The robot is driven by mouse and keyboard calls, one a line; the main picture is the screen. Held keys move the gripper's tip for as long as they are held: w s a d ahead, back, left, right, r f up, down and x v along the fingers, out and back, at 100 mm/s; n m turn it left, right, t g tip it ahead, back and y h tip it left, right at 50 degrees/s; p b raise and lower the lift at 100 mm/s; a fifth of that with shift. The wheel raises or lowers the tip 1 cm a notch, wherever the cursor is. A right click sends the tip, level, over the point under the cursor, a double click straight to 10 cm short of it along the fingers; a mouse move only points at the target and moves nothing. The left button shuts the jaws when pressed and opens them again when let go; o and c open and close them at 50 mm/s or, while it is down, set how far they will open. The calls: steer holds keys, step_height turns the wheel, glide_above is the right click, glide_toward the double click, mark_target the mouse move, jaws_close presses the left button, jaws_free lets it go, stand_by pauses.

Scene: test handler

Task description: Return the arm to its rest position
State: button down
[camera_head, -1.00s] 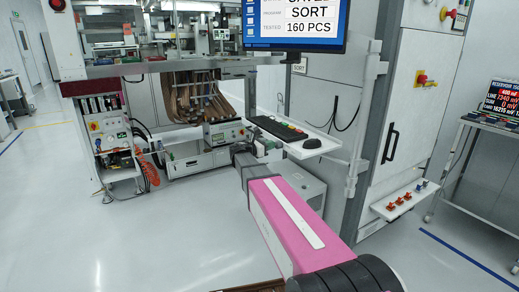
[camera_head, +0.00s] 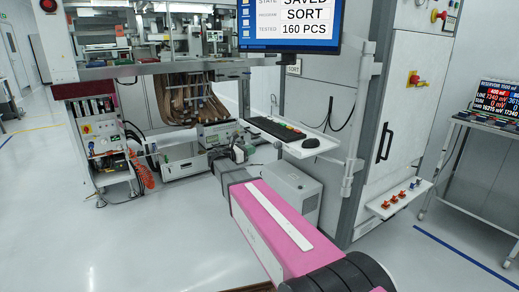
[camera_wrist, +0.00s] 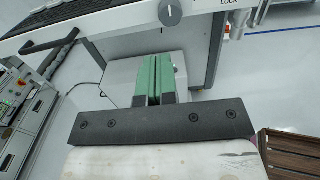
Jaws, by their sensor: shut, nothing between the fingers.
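My arm, with a pink link (camera_head: 275,230), reaches forward from the bottom of the head view. My gripper (camera_head: 246,150) is at its far end, small and partly hidden by the wrist, in front of the machine bench and left of the keyboard shelf. In the wrist view the two green fingers of my gripper (camera_wrist: 158,78) lie side by side, shut and holding nothing. Beyond them is a grey cabinet (camera_wrist: 120,78) under the shelf; I cannot tell the distance to it.
The white keyboard shelf (camera_head: 318,148) juts out close to the gripper's right, with a monitor (camera_head: 290,25) above it. A brown slatted thing (camera_wrist: 290,150) lies low at the right in the wrist view. The floor (camera_head: 110,235) at the left is clear.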

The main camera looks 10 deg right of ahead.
steer(key=s+d+f+m+g+y, duration=0.1)
steer(key=s+f+m+g+y, duration=0.3)
steer(key=s+f+m+y, duration=0.85)
steer(key=s+a+f+m+y, duration=0.2)
steer(key=s+f+m, duration=0.2)
steer(key=s+f, duration=0.2)
steer(key=s+a+f+m+g+y, duration=0.1)
steer(key=s+a+f+m+y, duration=0.1)
steer(key=s+f+m, duration=0.3)
steer(key=s+f, duration=0.1)
steer(key=s, duration=0.1)
steer(key=shift+s+a+g+y, duration=0.3)
steer(key=shift+s+a+y, duration=0.05)
steer(key=shift+a, duration=0.05)
steer(key=shift+f, duration=0.1)
